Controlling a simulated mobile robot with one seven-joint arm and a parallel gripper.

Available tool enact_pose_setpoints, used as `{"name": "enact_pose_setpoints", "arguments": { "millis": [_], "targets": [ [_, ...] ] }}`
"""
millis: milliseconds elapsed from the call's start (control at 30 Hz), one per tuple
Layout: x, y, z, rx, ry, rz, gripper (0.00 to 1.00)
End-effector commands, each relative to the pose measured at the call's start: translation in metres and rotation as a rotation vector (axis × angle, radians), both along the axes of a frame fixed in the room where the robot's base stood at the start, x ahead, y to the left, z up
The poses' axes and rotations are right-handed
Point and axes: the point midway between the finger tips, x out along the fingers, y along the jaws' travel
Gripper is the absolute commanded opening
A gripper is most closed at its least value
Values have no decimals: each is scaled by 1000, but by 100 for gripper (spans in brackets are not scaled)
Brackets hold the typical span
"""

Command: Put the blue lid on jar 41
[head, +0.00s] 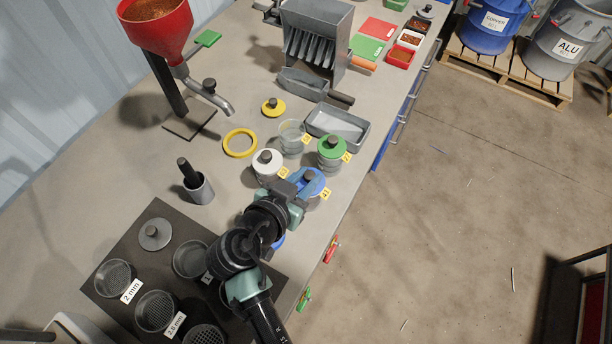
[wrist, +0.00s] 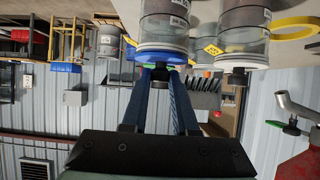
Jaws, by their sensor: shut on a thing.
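The blue lid (head: 312,182) is at the top of a glass jar with grey contents, beside the white-lidded jar. It also shows in the wrist view (wrist: 160,57), where the scene appears upside down and the lid lies against the jar's (wrist: 164,25) mouth. It looks about level; I cannot tell whether it is fully seated. My gripper (wrist: 161,74) is shut on the lid's dark knob. In the head view my gripper (head: 291,190) covers part of the lid and most of this jar. The jar's yellow tag (head: 326,194) is too small to read.
Close by stand a white-lidded jar (head: 267,166), a green-lidded jar (head: 331,150) and an open jar (head: 292,135). A yellow ring (head: 240,143) and yellow lid (head: 273,107) lie behind them. A grey tray (head: 338,127) is near the bench edge. Sieves stand on a dark mat (head: 151,217).

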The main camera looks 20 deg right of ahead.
Motion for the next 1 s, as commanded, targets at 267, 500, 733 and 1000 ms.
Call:
{"name": "enact_pose_setpoints", "arguments": {
  "millis": [267, 500, 733, 1000],
  "targets": [
    [0, 0, 0, 0, 0, 1, 50],
    [0, 0, 0, 0, 0, 1, 62],
    [-3, 6, 4, -1, -2, 4, 62],
    [-31, 42, 27, 0, -4, 6, 62]
  ]
}}
